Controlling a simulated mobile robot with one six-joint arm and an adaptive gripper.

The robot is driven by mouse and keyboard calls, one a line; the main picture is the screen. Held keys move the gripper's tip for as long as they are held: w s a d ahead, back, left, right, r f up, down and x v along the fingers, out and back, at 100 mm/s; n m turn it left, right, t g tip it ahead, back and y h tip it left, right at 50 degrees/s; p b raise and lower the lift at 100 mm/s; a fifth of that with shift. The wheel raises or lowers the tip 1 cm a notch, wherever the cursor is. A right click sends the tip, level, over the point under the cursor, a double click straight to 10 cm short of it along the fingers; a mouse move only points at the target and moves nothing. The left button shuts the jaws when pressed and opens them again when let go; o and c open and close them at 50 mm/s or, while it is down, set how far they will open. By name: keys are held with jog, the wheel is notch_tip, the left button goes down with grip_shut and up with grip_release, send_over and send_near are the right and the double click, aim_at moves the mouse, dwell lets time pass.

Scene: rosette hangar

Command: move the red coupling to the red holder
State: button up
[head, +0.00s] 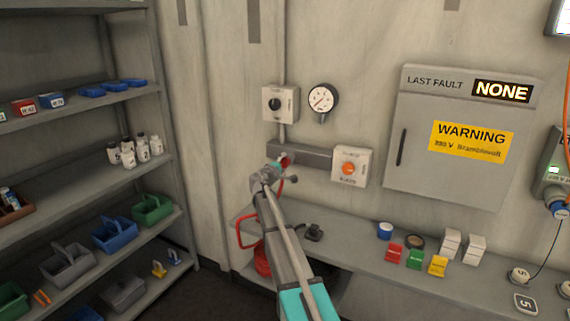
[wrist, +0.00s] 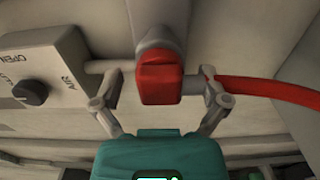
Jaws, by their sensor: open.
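The red coupling (wrist: 160,78) fills the middle of the wrist view, in front of a grey pipe fitting. A red hose (wrist: 270,88) runs off to the right from beside it. My gripper (wrist: 160,95) is open, with one finger on each side of the coupling and gaps between. In the head view my gripper (head: 274,175) is at the wall, just below the grey rail (head: 312,156). A bit of red, likely the coupling (head: 285,160), shows above it. A red block (head: 394,253) stands on the bench; I cannot tell whether it is the red holder.
A grey switch box (wrist: 42,80) sits close left of my gripper. A gauge (head: 322,98) and a box with an orange knob (head: 350,168) are on the wall. The bench (head: 345,250) bears several small items. Loaded shelves (head: 85,160) stand at left.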

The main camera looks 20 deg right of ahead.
jog(key=shift+c, duration=0.2)
grip_shut()
dwell(0.3)
jog(key=shift+s+a, duration=0.1)
jog(key=shift+a, duration=0.05)
jog(key=shift+v, duration=1.2)
jog(key=shift+s+a, duration=0.4)
jog(key=shift+a, duration=0.15)
jog(key=shift+s+a, duration=0.45)
jog(key=shift+a, duration=0.1)
jog(key=shift+s+a, duration=0.15)
jog(key=shift+a, duration=0.05)
jog(key=shift+r, duration=0.1)
